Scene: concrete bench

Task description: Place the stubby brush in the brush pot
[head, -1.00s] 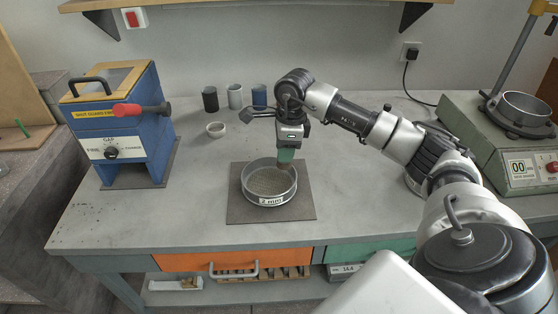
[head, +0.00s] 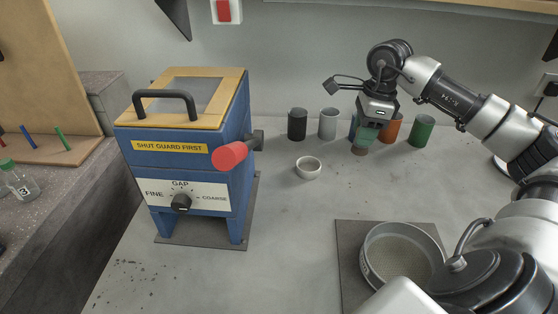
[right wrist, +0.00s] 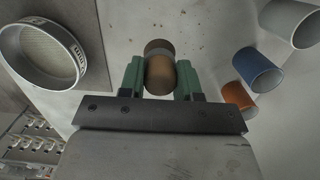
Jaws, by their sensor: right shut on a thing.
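My right gripper (head: 363,138) is shut on a short brown thing, the stubby brush (head: 359,150), and holds it over the bench in front of the row of pots. In the right wrist view the brush (right wrist: 161,76) sits between the two green fingers; its far end looks darker. Several pots stand at the back: black (head: 297,124), pale grey (head: 328,124), blue (head: 353,127), orange (head: 391,128) and green (head: 422,131). Which one is the brush pot I cannot tell. The gripper partly hides the blue pot. My left gripper is not in view.
A small white bowl (head: 308,168) stands left of the gripper. A round sieve (head: 378,238) rests on a dark mat (head: 349,278) at the front right. A blue machine with a red-knobbed handle (head: 185,165) stands at the left.

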